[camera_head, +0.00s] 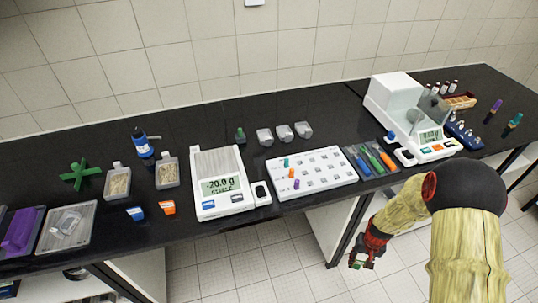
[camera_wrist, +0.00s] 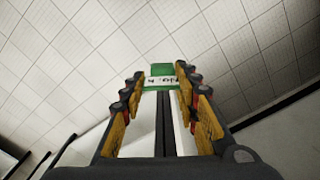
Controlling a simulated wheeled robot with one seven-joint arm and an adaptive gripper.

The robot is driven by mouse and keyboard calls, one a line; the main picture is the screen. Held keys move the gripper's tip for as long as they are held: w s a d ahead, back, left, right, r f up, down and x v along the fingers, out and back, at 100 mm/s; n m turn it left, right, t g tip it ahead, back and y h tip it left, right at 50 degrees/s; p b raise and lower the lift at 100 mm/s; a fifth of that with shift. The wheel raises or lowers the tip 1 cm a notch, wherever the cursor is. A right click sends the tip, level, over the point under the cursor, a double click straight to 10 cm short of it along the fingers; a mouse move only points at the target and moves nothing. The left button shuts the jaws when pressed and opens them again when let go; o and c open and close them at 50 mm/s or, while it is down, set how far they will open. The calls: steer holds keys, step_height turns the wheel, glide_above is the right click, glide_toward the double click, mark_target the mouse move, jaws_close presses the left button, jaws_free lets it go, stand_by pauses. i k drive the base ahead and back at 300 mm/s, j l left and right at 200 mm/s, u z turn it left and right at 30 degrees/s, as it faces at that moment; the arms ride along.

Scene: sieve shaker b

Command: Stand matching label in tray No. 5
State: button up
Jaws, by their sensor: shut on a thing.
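My gripper (camera_head: 362,258) hangs low in front of the bench, off its front edge. In the wrist view my gripper (camera_wrist: 162,95) is shut on a green label (camera_wrist: 160,70) with a white strip. The strip starts with "No."; its number is not readable. A blue label (camera_head: 135,213) and an orange label (camera_head: 167,208) rest at the bench front. Two grey trays with grainy contents, a left one (camera_head: 118,195) and a right one (camera_head: 167,183), stand behind them. No tray number is readable, so I cannot tell which is No. 5.
A balance (camera_head: 222,190) reading -20.0 g stands mid-bench. Right of it are a white holed rack (camera_head: 340,180), a tool tray (camera_head: 372,160) and an enclosed balance (camera_head: 405,110). A green cross-shaped thing (camera_head: 78,175) and a blue-labelled bottle (camera_head: 142,142) stand left. The bench edge lies between my gripper and these.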

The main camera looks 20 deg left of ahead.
mark_target(69, 224)
steer(key=k+u, duration=0.2)
steer(key=u, duration=1.05)
